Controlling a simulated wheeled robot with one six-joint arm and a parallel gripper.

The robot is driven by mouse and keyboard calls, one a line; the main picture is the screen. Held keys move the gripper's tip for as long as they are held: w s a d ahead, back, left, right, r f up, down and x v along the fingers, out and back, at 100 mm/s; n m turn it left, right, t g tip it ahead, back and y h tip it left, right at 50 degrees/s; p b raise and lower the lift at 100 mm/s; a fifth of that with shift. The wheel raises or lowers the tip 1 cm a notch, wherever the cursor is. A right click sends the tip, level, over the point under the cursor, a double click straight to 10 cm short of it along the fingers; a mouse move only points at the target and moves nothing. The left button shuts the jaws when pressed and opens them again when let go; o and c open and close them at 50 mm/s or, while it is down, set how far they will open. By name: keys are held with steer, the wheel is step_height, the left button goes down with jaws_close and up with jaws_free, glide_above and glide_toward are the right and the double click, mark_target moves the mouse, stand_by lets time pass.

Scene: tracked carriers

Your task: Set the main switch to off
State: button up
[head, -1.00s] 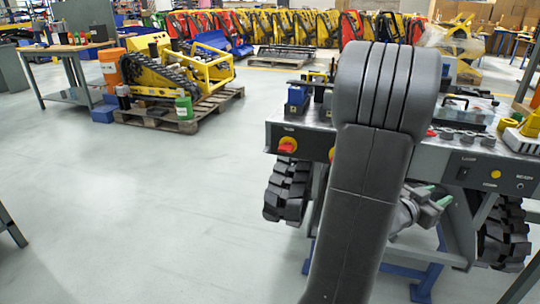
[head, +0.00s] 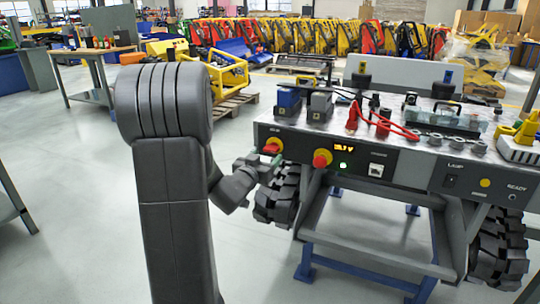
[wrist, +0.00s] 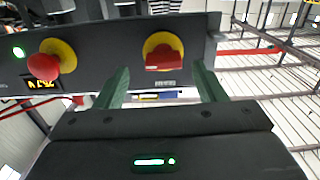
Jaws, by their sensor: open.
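The main switch (head: 271,147) is a red rotary handle on a round yellow plate, at the left end of the dark front panel. Its handle lies roughly level. In the wrist view the switch (wrist: 164,57) is just beyond the fingertips, between them from side to side. My gripper (head: 260,163) is beside the panel's left end in the head view. In the wrist view my gripper (wrist: 162,78) is open, with two green fingers apart and nothing between them. I see no clear contact with the handle.
A red mushroom button (head: 321,159) on yellow is close to the switch's right. A lit display (head: 342,148) and green lamp (head: 343,166) are beside it. A black track (head: 278,195) is below. Red leads (head: 382,124) lie on top. Open floor is at left.

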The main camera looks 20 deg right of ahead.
mark_target(270, 148)
steer(key=shift+b+x, duration=0.4)
steer(key=shift+x, duration=2.05)
steer(key=shift+w+a, duration=0.15)
steer(key=c, duration=1)
